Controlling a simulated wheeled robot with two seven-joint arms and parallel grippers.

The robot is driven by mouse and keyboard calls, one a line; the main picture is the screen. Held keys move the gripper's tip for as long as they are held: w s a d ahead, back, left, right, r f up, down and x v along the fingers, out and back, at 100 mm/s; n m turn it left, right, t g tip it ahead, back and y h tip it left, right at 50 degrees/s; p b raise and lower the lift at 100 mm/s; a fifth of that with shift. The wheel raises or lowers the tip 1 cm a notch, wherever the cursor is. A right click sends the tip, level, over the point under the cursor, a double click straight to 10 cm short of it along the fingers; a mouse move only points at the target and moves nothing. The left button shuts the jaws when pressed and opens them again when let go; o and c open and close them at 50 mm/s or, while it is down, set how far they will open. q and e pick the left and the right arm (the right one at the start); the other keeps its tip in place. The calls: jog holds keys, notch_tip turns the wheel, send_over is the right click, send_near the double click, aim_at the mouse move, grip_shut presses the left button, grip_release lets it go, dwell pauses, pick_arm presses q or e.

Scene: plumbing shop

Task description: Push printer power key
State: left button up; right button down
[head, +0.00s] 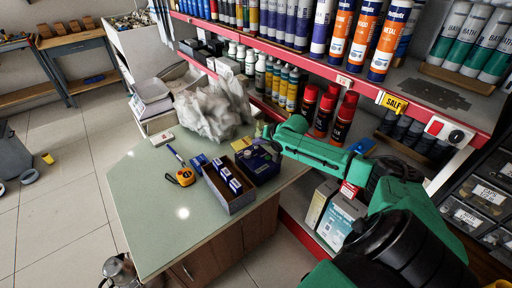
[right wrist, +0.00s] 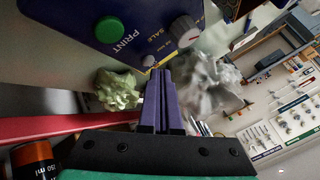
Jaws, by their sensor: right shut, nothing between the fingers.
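The printer (head: 258,166) is a dark blue box on the green-topped table in the head view. In the right wrist view its panel (right wrist: 140,32) fills the top, with a green button (right wrist: 109,30) marked PRINT, a grey knob (right wrist: 185,31) and a small grey round key (right wrist: 148,60). My right gripper (right wrist: 160,72) is shut and empty. Its purple fingertips are just below the small grey key; I cannot tell whether they touch it. In the head view my right arm reaches in from the right to the printer's back edge. My left gripper is not in view.
A tape measure (head: 185,177) and crumpled white bags (head: 212,108) lie on the table. A red-edged shelf (head: 340,75) with bottles and cans is behind. The table's front left is clear.

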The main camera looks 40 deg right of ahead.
jog(key=shift+f, duration=0.35)
jog(key=shift+f, duration=0.1)
dwell(0.3)
jog(key=shift+r+p, duration=0.65)
jog(key=shift+p, duration=0.35)
jog(key=shift+f, duration=0.1)
notch_tip(320, 180, up, 6)
jog(key=p, duration=0.7)
